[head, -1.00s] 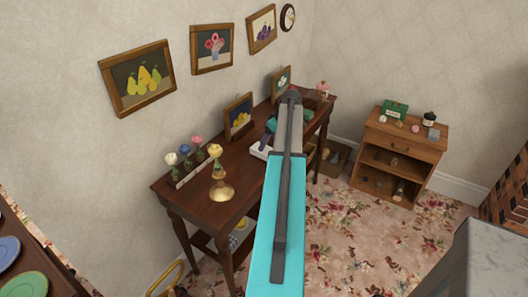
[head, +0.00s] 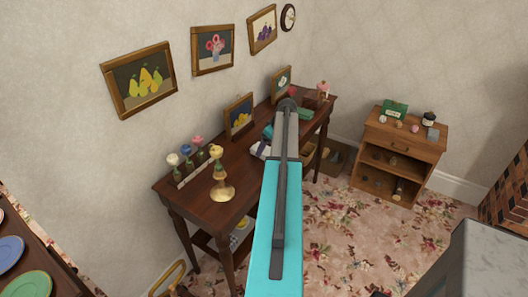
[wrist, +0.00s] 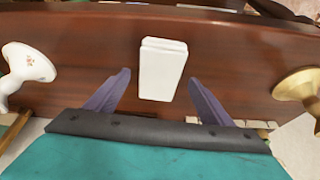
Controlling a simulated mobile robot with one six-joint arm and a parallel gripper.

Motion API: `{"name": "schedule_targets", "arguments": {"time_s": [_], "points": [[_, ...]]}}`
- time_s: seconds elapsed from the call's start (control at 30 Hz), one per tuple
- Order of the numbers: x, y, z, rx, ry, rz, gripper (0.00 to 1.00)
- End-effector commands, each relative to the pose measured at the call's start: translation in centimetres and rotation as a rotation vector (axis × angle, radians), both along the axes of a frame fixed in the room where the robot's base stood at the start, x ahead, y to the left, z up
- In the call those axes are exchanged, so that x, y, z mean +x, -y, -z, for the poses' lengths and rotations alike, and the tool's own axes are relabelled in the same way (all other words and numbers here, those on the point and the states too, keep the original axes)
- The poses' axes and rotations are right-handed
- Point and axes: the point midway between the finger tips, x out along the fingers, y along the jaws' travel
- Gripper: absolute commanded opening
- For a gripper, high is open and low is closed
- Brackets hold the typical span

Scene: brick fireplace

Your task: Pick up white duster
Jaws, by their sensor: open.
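A plain white block (wrist: 162,68), which I take to be the white duster, is on the dark wooden table (wrist: 85,60) in the wrist view. My gripper (wrist: 160,79) is open, with one purple finger on each side of the block. I cannot tell whether the fingers touch it. In the head view my arm covers most of the gripper, and only a small pale patch shows beside it above the table (head: 243,178).
A brass candlestick (wrist: 298,85) stands to the right of the block in the wrist view. A white flowered porcelain piece (wrist: 28,65) stands to the left. In the head view, potted flowers (head: 186,160) and framed pictures (head: 239,117) line the table's back.

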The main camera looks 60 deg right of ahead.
Motion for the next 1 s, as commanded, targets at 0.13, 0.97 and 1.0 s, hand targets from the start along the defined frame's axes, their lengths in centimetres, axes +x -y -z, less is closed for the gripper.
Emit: {"name": "schedule_targets", "arguments": {"time_s": [0.13,0.97,1.0], "points": [[0.6,0.1,1.2,0.001,0.0,0.0,0.75],[1.0,0.2,2.6,-0.001,0.0,0.001,0.68],[1.0,0.2,2.6,-0.001,0.0,0.001,0.61]]}}
